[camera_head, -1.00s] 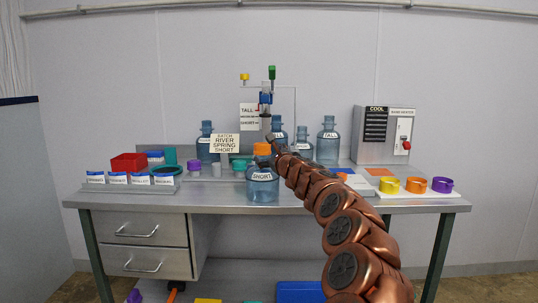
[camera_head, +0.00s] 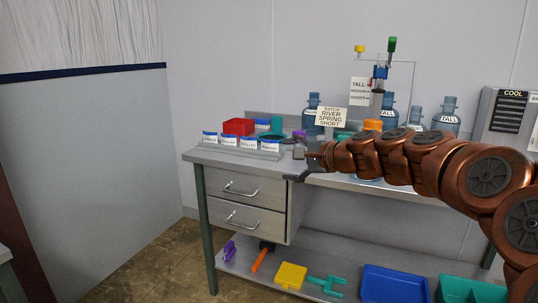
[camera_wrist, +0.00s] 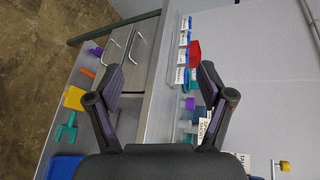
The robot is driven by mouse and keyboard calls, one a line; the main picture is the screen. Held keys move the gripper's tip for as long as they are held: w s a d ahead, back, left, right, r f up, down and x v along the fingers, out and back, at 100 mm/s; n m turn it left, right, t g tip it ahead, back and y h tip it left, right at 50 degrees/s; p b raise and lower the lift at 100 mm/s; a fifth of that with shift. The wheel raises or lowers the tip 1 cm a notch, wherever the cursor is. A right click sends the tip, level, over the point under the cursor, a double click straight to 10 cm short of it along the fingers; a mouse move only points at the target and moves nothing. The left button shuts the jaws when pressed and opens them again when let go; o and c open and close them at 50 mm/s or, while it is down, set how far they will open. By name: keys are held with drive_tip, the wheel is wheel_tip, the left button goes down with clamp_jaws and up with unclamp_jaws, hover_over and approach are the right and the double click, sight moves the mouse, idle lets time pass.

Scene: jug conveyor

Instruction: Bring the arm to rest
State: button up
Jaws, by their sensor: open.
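My arm stretches in from the right in the head view, across the front of the workbench (camera_head: 205,156). My gripper (camera_head: 303,160) is at its left end, near the bench's front edge above the drawers. In the wrist view my gripper (camera_wrist: 160,82) has its two fingers spread wide, with nothing between them but the bench edge beyond. A blue jug with an orange cap (camera_head: 373,125) stands behind my arm, which hides most of its body.
Several blue jugs, including a tall one (camera_head: 447,117), stand behind my arm. A sign (camera_head: 331,117) reads river spring short. The lower shelf holds a blue tray (camera_head: 395,283). Floor at left is clear.

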drive_tip(key=s+a+f+n+g+h, duration=0.2)
drive_tip(key=s+f+n+g, duration=0.2)
drive_tip(key=s+f, duration=0.5)
drive_tip(key=s+a+f+n+g+h, duration=0.1)
drive_tip(key=s+f+n+g, duration=0.3)
drive_tip(key=s, duration=0.9)
drive_tip(key=s+d+f+n+g+h, duration=0.15)
drive_tip(key=s+d+f, duration=0.3)
drive_tip(key=s, duration=0.45)
drive_tip(key=s+d+f+n+g+h, duration=0.1)
drive_tip(key=s+d+f+g+h, duration=0.2)
drive_tip(key=s+d, duration=0.45)
drive_tip(key=s+d+f+n+g+h, duration=0.15)
drive_tip(key=s+d+f+h, duration=0.35)
drive_tip(key=s, duration=0.6)
wheel_tip(320, 180, up, 18)
drive_tip(key=w+a+t+y+p, duration=0.1)
drive_tip(key=t+y+p, duration=0.1)
drive_tip(key=p, duration=1.5)
drive_tip(key=shift+w+a, duration=0.2)
